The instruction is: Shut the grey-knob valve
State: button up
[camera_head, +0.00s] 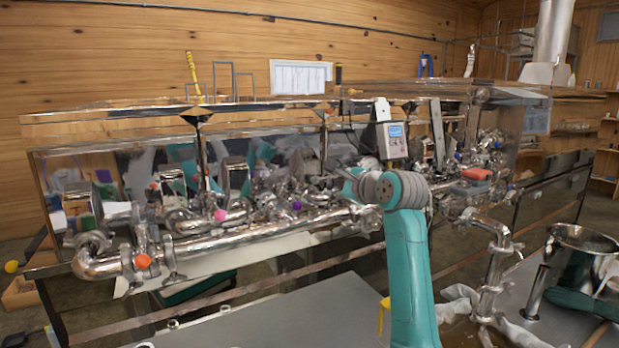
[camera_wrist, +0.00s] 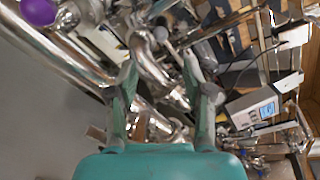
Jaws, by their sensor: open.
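The gap in depth between fingers and knob is hard to judge, and I see no clear contact. A curved steel pipe (camera_wrist: 150,67) runs between the fingers. In the head view my teal arm reaches over the evaporator's front pipe and hides the gripper's fingers; I cannot pick out the grey knob there.
Other knobs are orange (camera_head: 143,261), pink (camera_head: 220,215) and purple (camera_head: 297,205). A meter with a blue display (camera_head: 390,136) stands close behind my arm. The long front pipe (camera_head: 225,240) crosses the work area. A steel pot (camera_head: 582,250) stands at right.

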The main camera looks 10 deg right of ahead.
aim_at(316, 180)
jog(key=x, duration=1.1)
jog(key=shift+r, duration=0.1)
grip_shut()
